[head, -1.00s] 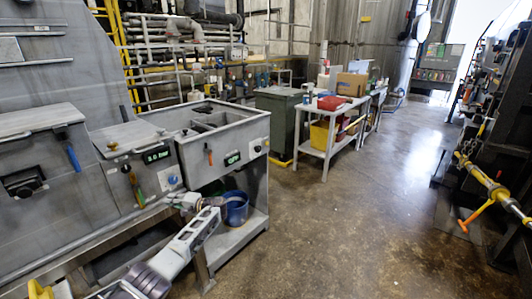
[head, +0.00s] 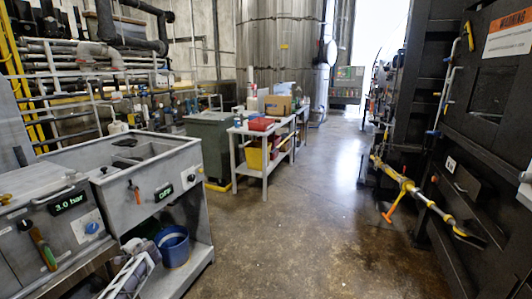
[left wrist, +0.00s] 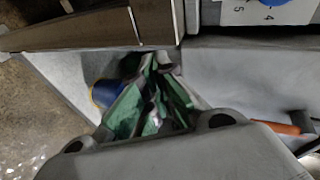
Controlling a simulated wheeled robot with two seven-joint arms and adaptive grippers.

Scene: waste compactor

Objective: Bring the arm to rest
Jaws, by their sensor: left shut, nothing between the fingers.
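My left arm (head: 128,278) enters at the bottom left of the head view, low in front of the grey control cabinet (head: 72,238). My left gripper (head: 138,246) is beside the blue bucket (head: 173,246), on its left in the picture. In the left wrist view, its green-padded fingers (left wrist: 157,65) come together with nothing between them. My right gripper is in neither view.
The grey sink bench (head: 138,172) stands above the bucket's shelf. A white table (head: 250,168) with boxes is beyond it. A black machine (head: 490,140) with a yellow bar and orange handle (head: 392,212) is at right. The floor between is clear.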

